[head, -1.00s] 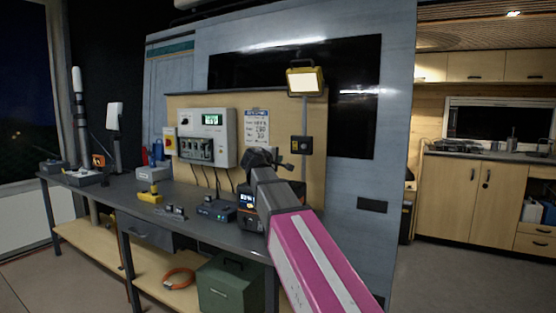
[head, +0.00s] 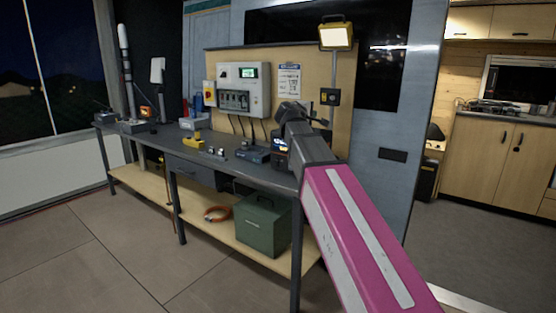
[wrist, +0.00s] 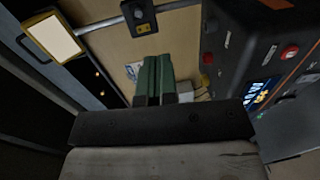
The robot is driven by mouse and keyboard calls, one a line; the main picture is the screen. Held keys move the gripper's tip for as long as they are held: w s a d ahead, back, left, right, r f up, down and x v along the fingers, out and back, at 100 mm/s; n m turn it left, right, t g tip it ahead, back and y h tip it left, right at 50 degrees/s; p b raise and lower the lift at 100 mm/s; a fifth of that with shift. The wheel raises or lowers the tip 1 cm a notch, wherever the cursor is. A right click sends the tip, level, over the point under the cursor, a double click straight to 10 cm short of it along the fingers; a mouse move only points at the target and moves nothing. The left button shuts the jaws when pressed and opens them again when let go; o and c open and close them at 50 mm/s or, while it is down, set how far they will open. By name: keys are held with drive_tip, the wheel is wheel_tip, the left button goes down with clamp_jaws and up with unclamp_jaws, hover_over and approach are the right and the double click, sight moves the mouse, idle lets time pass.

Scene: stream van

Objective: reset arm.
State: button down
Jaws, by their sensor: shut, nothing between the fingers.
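My arm, with a pink and white link, reaches out over the right end of the grey workbench (head: 210,152) in the head view. My gripper (head: 300,108) is at its far end, in front of the plywood board, and looks small and dark there. In the wrist view my gripper's green-padded fingers (wrist: 153,78) are together with nothing held between them. A dark device with red buttons and a lit screen (wrist: 262,60) stands close on the right of the fingers in the wrist view.
A lit work lamp (head: 336,37) stands on a pole above a switch box (head: 330,96). A control box (head: 243,88) hangs on the board. A yellow tool (head: 192,139) lies on the bench. A green case (head: 262,228) sits on the lower shelf. The floor in front is clear.

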drive_tip(key=s+d+f+m+g+y, duration=0.1)
drive_tip(key=s+d+f+m+g, duration=0.15)
drive_tip(key=f, duration=0.85)
drive_tip(key=s+d+f+m+g+y, duration=0.1)
drive_tip(key=s+d+f+g+y, duration=0.15)
drive_tip(key=f, duration=0.75)
drive_tip(key=s+d+f+m+g+y, duration=0.1)
drive_tip(key=s+f+m+g, duration=0.15)
drive_tip(key=f, duration=0.85)
drive_tip(key=s+f+m+g+y, duration=0.4)
drive_tip(key=s+f+g+y, duration=0.1)
drive_tip(key=s+f, duration=1.4)
wheel_tip(320, 180, down, 3)
drive_tip(key=shift+s+r+m+g, duration=0.1)
drive_tip(key=shift+s+m+g, duration=0.1)
drive_tip(key=shift+m+g, duration=0.25)
